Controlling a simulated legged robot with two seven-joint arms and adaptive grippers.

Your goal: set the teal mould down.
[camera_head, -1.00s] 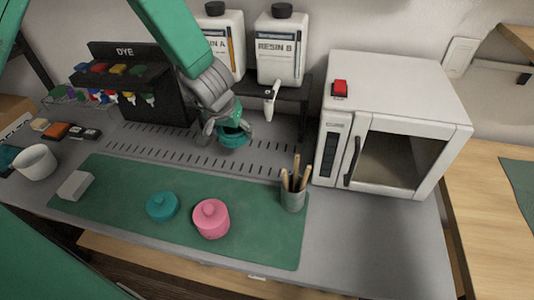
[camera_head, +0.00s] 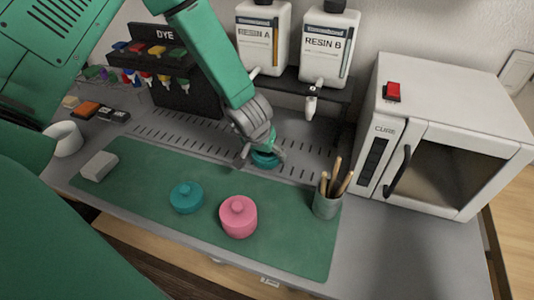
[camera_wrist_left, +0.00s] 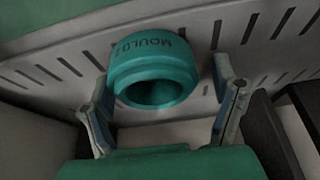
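The teal mould (camera_head: 264,160) is a short round cup at the front of the grey slotted strip, close to the green mat. In the left wrist view the mould (camera_wrist_left: 155,75) shows its lettering and its dark open mouth. My left gripper (camera_head: 262,150) is over it, with its fingers spread on either side. In the wrist view the gripper (camera_wrist_left: 163,80) shows a gap between the mould and the right finger; the left finger is close to its edge. Whether the mould's base touches the strip is hard to tell. My right gripper is out of view.
A teal knobbed lid (camera_head: 187,198) and a pink lidded pot (camera_head: 238,217) sit on the green mat (camera_head: 290,240). A tool cup (camera_head: 327,204) stands at its right end, before the white curing oven (camera_head: 440,150). Resin bottles (camera_head: 328,45) and a dye rack (camera_head: 165,75) stand behind.

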